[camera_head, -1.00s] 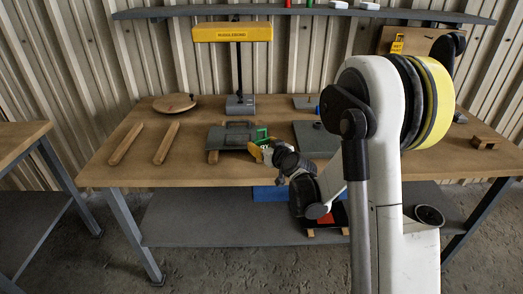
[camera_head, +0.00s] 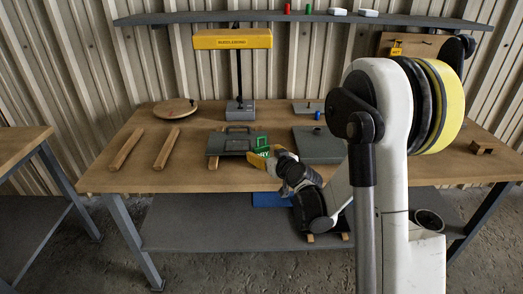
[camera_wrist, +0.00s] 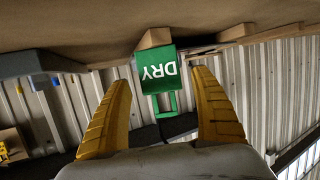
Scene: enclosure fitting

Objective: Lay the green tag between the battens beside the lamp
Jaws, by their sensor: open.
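The green tag (camera_head: 262,151), lettered DRY, is at the right end of a dark grey handled cover on the table. In the wrist view the tag (camera_wrist: 157,71) shows between my open fingers, with a gap on each side. My gripper (camera_head: 264,165) is open at the table's front edge and partly covers the tag in the head view. Two wooden battens (camera_head: 126,149) (camera_head: 167,148) lie apart, roughly parallel, on the left of the table, with bare wood between them. The yellow lamp (camera_head: 232,40) stands to their right on a grey base (camera_head: 240,108).
The grey handled cover (camera_head: 232,145) rests over a wooden strip. A flat grey box (camera_head: 318,145) lies to the right of the tag. A round wooden board (camera_head: 176,108) lies behind the battens. A shelf (camera_head: 300,17) runs above the table (camera_head: 100,180).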

